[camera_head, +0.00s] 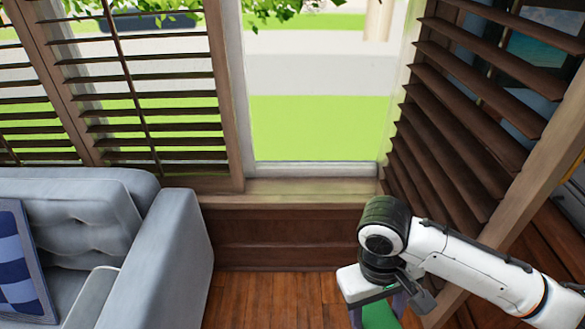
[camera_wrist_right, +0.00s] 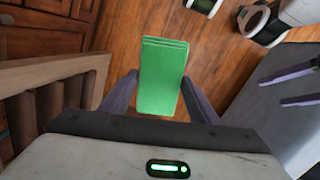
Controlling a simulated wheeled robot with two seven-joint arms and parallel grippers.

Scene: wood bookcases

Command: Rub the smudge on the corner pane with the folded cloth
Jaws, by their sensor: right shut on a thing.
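The green folded cloth (camera_wrist_right: 162,75) is between the two fingers of my right gripper (camera_wrist_right: 158,88) in the right wrist view, held above the wood floor. In the head view my right gripper (camera_head: 379,308) is low at the bottom right, below the sill and apart from the glass, with part of the cloth (camera_head: 381,317) showing. The corner pane (camera_head: 320,110) is the clear window at the middle, between the slatted shutters. I cannot make out a smudge on it. My left gripper (camera_wrist_right: 292,88) shows at the right of the wrist view, fingers apart and empty.
A grey sofa (camera_head: 165,240) with a blue checked cushion (camera_head: 25,265) stands at the left. A wooden sill (camera_head: 300,190) runs under the pane. Dark slatted shutters (camera_head: 470,110) angle out at the right, close to my right arm. The floor (camera_head: 275,295) below the sill is clear.

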